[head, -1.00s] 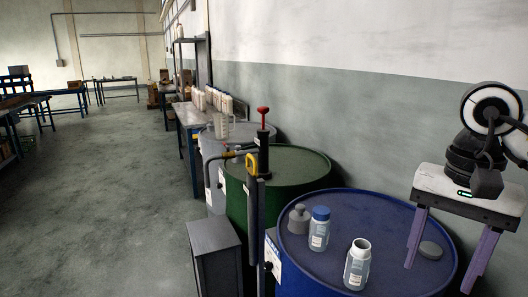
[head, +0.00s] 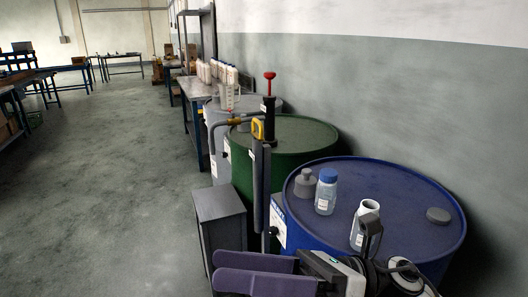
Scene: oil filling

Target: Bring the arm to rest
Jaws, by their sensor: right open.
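My right gripper (head: 258,273) is low at the bottom of the head view, its two purple fingers pointing left with a gap between them and nothing held. It is in front of the blue drum (head: 400,195) and the grey cabinet. An open white bottle (head: 357,232) stands on the blue drum, partly hidden by my right arm. A blue-capped bottle (head: 326,192) and a grey weight-like piece (head: 305,184) stand to its left. A grey cap (head: 438,215) lies at the drum's right. My left gripper is not in view.
A green drum (head: 290,135) with a red-handled pump (head: 269,100) stands behind the blue one. A grey cabinet (head: 219,220) stands left of the drums. A bench (head: 195,88) with several white bottles is farther back. The floor (head: 110,190) at left is clear.

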